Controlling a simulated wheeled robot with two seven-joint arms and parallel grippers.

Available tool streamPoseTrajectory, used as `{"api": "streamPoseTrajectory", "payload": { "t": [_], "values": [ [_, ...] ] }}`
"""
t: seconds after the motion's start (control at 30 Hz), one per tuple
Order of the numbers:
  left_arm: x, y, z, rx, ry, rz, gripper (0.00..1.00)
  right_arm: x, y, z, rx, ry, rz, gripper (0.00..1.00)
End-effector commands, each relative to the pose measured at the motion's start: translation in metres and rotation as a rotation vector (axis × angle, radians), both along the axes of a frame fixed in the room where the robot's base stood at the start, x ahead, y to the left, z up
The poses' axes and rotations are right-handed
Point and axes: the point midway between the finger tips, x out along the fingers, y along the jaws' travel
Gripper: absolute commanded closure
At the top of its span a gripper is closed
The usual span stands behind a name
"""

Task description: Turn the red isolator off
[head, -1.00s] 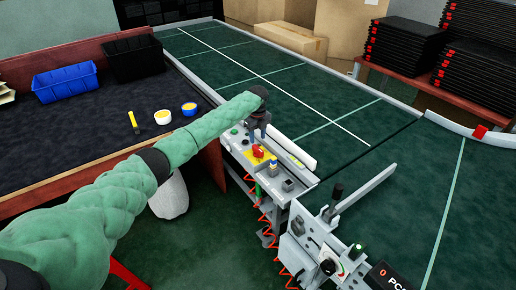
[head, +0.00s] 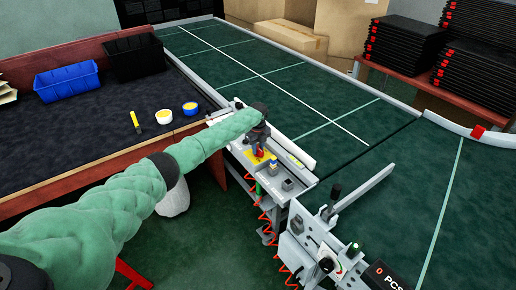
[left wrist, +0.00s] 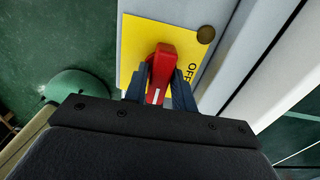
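The red isolator (head: 260,154) is a red handle on a yellow plate (head: 250,158) at the conveyor's near side. In the left wrist view the red handle (left wrist: 162,68) stands up from the yellow plate (left wrist: 135,40), with part of the word "OFF" visible at its right. My left gripper (head: 257,149) reaches down over it from the left. In the left wrist view its two dark fingers (left wrist: 159,88) lie one on each side of the handle, close to it; whether they touch it is unclear. My right gripper is not in view.
A lever post (head: 333,198) and a control box (head: 329,265) stand nearer. The green conveyor belt (head: 270,75) is empty. A dark table (head: 100,130) lies to the left.

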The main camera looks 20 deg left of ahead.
Motion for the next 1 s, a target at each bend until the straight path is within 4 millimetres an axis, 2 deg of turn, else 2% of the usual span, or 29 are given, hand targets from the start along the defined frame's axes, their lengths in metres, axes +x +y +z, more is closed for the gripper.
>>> {"api": "streamPoseTrajectory", "payload": {
  "t": [0.03, 0.1, 0.13, 0.57, 1.0],
  "values": [
    [0.0001, -0.0001, 0.0002, 0.000, 0.000, 0.000, 0.84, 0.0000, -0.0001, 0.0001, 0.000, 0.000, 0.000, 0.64],
    [0.0001, 0.0000, 0.0003, 0.000, 0.000, 0.000, 0.97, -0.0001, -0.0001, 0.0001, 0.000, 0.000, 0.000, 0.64],
    [0.0001, 0.0000, 0.0004, 0.000, 0.000, 0.000, 1.00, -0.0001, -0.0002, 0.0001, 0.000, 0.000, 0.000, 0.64],
    [0.0003, -0.0001, 0.0011, -0.001, -0.001, 0.084, 1.00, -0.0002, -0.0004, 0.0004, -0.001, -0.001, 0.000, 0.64],
    [0.0006, -0.0004, 0.0023, -0.002, -0.001, 0.451, 1.00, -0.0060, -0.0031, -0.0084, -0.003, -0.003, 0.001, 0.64]
  ]
}}
